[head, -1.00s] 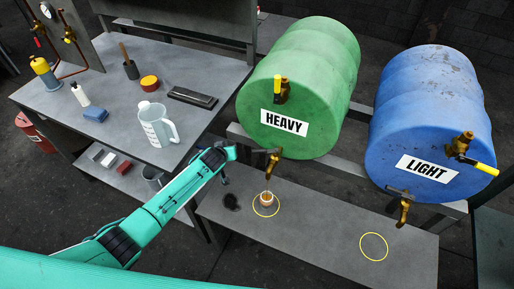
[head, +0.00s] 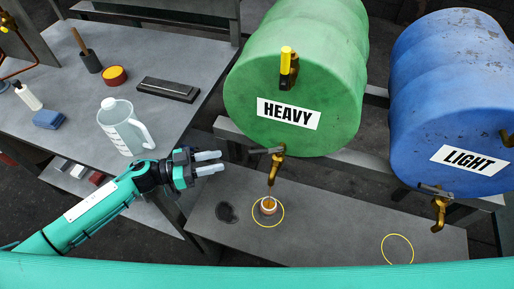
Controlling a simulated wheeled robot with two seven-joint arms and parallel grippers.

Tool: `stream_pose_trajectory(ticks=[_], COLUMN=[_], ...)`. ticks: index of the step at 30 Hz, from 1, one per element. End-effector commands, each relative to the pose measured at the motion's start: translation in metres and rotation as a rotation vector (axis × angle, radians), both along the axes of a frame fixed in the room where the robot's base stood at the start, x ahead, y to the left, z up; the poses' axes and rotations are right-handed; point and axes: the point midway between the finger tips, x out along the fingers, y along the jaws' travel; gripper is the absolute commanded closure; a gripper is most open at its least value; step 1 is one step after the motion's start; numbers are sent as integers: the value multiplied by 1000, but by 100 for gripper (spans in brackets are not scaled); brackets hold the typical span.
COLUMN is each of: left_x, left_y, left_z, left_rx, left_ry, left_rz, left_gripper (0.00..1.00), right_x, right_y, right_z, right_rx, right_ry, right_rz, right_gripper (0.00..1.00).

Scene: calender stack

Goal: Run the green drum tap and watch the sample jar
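The green drum (head: 295,75), labelled HEAVY, lies on its side on a rack. Its lower brass tap (head: 276,168) has a grey lever (head: 265,151) turned sideways. A thin amber stream falls from the spout into the small sample jar (head: 268,207). The jar stands inside a yellow ring on the low shelf and holds amber liquid; its exact level is too small to tell. My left gripper (head: 209,163) is left of the tap, apart from it and from the jar, with its two fingers spread and nothing between them. My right gripper is out of view.
The blue drum (head: 455,95), labelled LIGHT, is at right, with an empty yellow ring (head: 397,249) below its tap (head: 439,213). A dark stain (head: 226,212) is left of the jar. A clear jug (head: 124,129) stands on the workbench (head: 60,92).

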Motion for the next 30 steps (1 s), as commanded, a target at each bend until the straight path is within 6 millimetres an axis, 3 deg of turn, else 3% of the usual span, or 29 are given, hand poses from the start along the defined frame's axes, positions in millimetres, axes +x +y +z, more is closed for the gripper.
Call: stream_pose_trajectory(ticks=[18, 24, 30], left_x=[29, 34, 36], left_y=[-104, -123, -128], left_z=[4, 2, 1], left_rx=[-4, -2, -1], left_ry=[-2, -2, -1], left_rz=[3, 5, 4], left_gripper=[63, 63, 63], right_x=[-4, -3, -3], right_y=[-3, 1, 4], right_z=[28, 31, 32], right_rx=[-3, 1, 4], right_ry=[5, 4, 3], right_rz=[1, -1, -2], right_gripper=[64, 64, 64])
